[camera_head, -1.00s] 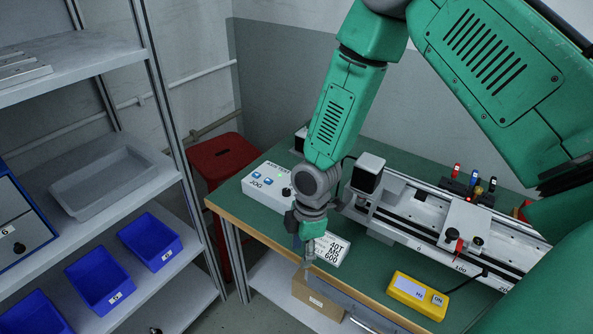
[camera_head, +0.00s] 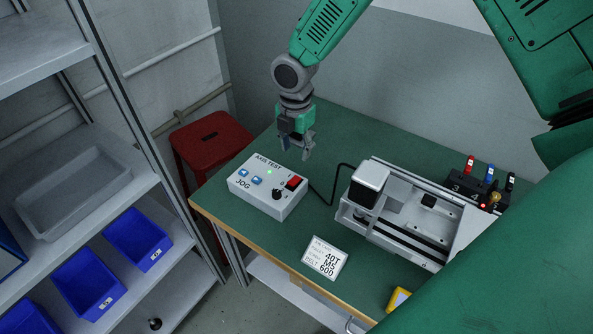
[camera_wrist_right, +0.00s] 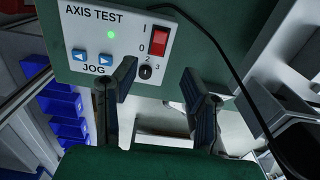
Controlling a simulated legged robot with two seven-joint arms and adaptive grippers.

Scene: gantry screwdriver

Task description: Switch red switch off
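The white AXIS TEST box (camera_head: 262,203) sits on the green table. Its red rocker switch (camera_head: 294,182) is near the right end of the top face, and also shows in the right wrist view (camera_wrist_right: 159,42) between marks 1 and 0. A green light (camera_wrist_right: 111,35) on the box is lit. My right gripper (camera_head: 296,151) points down just behind the box, apart from the switch. My left gripper is not in view.
A black knob (camera_head: 278,195) and blue JOG buttons (camera_head: 250,177) share the box top. A cable runs from the box to the linear axis (camera_head: 440,222) at right. A red stool (camera_head: 212,140) and shelf are left.

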